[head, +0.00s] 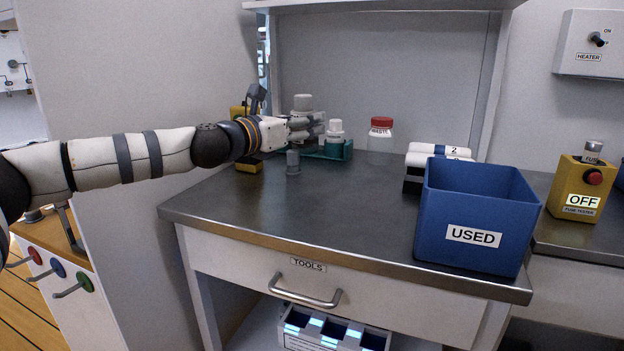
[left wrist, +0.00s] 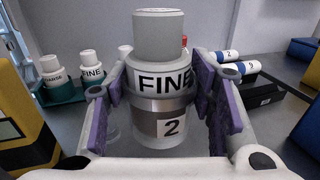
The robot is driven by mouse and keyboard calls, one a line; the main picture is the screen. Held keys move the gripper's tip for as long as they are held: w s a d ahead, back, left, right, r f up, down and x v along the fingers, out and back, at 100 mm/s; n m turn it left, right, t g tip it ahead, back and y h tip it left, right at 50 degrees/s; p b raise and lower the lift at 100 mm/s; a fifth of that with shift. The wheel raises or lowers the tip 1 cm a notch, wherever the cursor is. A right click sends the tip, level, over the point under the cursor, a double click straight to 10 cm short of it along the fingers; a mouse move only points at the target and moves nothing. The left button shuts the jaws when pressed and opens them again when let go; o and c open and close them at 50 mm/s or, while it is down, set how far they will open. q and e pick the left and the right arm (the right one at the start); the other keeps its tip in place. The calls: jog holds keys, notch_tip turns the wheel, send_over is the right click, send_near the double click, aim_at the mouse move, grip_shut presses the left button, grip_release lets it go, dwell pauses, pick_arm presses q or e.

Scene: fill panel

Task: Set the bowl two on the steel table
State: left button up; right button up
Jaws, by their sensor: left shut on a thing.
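My left gripper (head: 308,124) is shut on bowl two (left wrist: 172,127), a grey metal cup with a "2" label. It shows large between the purple finger pads in the left wrist view. A white band marked "FINE" (left wrist: 163,82) and a grey cylindrical top sit above the cup, upright. In the head view the grey top (head: 303,102) rises above the fingers, which hide most of the bowl. The steel table (head: 300,212) is below, and the bowl appears held above its back left part. My right gripper is not in view.
A small grey cylinder (head: 293,162) stands below the gripper. A teal rack (head: 340,150) with white-labelled parts and a red-capped waste bottle (head: 380,135) stand behind. A yellow block (head: 249,166) is at left. A blue "USED" bin (head: 470,215) fills the right. The table's front middle is clear.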

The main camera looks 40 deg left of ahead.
pick_arm(q)
jog(key=s+d+f, duration=0.1)
jog(key=f, duration=0.1)
jog(key=s+d+f, duration=0.1)
jog(key=d+f, duration=0.1)
jog(key=s+d+f+b, duration=0.1)
jog(key=f, duration=0.1)
jog(key=shift+s+d, duration=0.3)
jog(key=f, duration=0.1)
jog(key=f+b, duration=0.1)
jog(key=f, duration=0.2)
jog(key=shift+s+d, duration=0.2)
jog(key=shift+d, duration=0.1)
jog(key=shift+r, duration=0.15)
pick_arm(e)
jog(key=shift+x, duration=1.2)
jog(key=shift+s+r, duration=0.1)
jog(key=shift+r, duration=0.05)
pick_arm(q)
jog(key=o, duration=1.2)
jog(key=shift+s, duration=0.1)
jog(key=s, duration=0.4)
jog(key=s+p, duration=0.1)
jog(key=s, duration=0.3)
jog(key=s+a, duration=0.1)
jog(key=s, duration=0.2)
jog(key=shift+s, duration=0.4)
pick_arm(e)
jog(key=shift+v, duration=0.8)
